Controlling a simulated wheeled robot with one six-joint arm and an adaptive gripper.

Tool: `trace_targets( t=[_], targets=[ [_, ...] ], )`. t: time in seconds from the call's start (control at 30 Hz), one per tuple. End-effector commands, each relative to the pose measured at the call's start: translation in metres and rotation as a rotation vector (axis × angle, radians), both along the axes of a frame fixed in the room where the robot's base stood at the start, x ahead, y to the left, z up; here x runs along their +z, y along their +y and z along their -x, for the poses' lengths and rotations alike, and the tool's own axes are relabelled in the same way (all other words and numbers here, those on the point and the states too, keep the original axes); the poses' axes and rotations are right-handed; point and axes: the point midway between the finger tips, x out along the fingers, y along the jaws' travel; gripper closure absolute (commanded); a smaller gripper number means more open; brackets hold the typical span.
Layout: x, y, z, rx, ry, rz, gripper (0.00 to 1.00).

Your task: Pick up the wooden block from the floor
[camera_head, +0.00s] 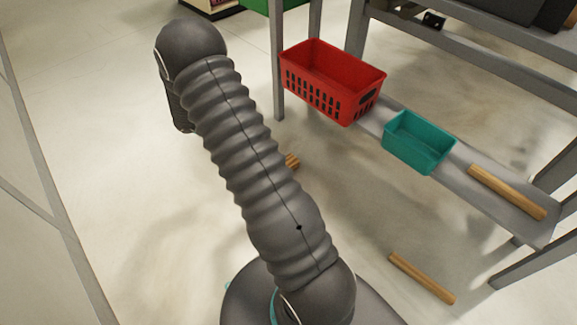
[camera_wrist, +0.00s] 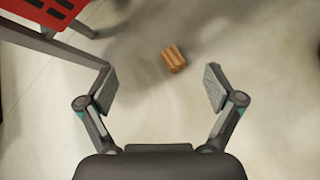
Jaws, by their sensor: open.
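The wooden block (camera_wrist: 174,58) lies on the floor in the wrist view, a little beyond my fingertips and slightly right of the middle between them. It is small and brown with lighter stripes. My gripper (camera_wrist: 159,88) is open and empty, with one finger pad on each side and bare floor between them. In the head view, a small part of the block (camera_head: 292,161) shows at the right edge of my arm, which hides the rest. My gripper is not visible in the head view.
A grey metal rack (camera_head: 366,123) stands at the right, its low shelf holding a red basket (camera_head: 325,84), a teal bin (camera_head: 418,145) and a wooden strip (camera_head: 506,192). Another wooden strip (camera_head: 422,278) lies on the floor. The rack's leg and red basket (camera_wrist: 45,8) show upper left in the wrist view.

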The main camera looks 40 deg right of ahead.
Motion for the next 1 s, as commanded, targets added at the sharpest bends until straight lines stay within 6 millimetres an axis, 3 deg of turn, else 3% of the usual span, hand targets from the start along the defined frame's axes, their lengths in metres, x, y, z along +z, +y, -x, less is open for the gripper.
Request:
trace_targets(
  t=[0.03,0.27,0.4,0.5,0.7,0.87,1.0],
  targets=[
    [-0.028,-0.005,-0.003,0.029,0.045,0.02,0.08],
    [-0.13,-0.023,-0.014,0.176,0.207,0.107,0.08],
    [-0.19,-0.031,-0.012,0.265,0.298,0.15,0.08],
    [-0.225,-0.034,-0.009,0.318,0.347,0.172,0.08],
    [-0.264,-0.037,-0.003,0.379,0.402,0.198,0.08],
    [-0.275,-0.048,-0.002,0.391,0.412,0.202,0.08],
    [-0.284,-0.071,-0.002,0.388,0.412,0.201,0.08]
  ],
)
